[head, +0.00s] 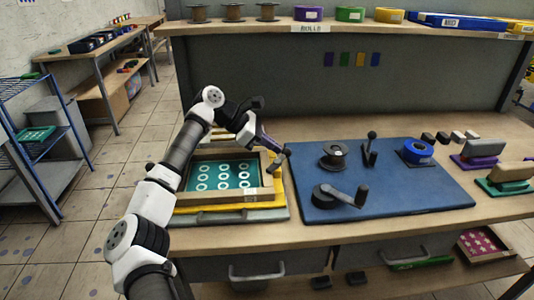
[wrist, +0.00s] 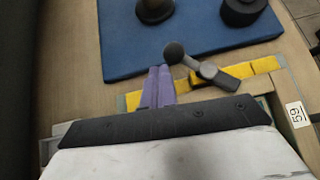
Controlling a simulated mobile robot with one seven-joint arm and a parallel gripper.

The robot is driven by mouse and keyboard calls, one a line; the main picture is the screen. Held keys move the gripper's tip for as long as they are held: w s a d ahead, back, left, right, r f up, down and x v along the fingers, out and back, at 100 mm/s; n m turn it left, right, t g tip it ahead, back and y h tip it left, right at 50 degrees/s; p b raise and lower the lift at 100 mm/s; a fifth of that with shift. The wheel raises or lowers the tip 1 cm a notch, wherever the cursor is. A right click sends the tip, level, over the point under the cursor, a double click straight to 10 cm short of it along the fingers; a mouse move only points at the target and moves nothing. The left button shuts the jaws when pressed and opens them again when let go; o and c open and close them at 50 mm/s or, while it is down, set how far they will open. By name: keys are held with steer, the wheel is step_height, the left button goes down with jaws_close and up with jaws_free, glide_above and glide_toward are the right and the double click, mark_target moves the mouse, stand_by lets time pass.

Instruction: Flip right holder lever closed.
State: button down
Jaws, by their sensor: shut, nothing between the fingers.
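The right holder lever (head: 278,161) is a dark grey arm with a round knob, at the right side of the wooden screen frame (head: 195,163) on its yellow base. In the wrist view the lever (wrist: 213,75) lies slanted, its black knob (wrist: 174,51) at the upper left end, by the blue mat. My gripper (head: 277,149) has purple fingers and is shut and empty, close to the knob. In the wrist view the gripper fingertips (wrist: 159,72) are just left of the knob. I cannot tell if they touch it. The left holder lever is not clear behind my arm.
A blue mat (head: 420,190) to the right bears a dark spool (head: 334,155), a crank handle, an upright ball-topped lever (head: 371,150) and a blue tape roll. Squeegees (head: 508,174) stand farther right. A shelf with spools and tape rolls hangs over the bench's back.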

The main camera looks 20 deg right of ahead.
steer(key=shift+s+d+b, duration=0.25)
steer(key=shift+d+b, duration=0.15)
steer(key=shift+d, duration=0.2)
steer(key=shift+s+d+b, duration=0.25)
steer(key=shift+d+b, duration=0.15)
steer(key=shift+d, duration=0.15)
stand_by(0.9)
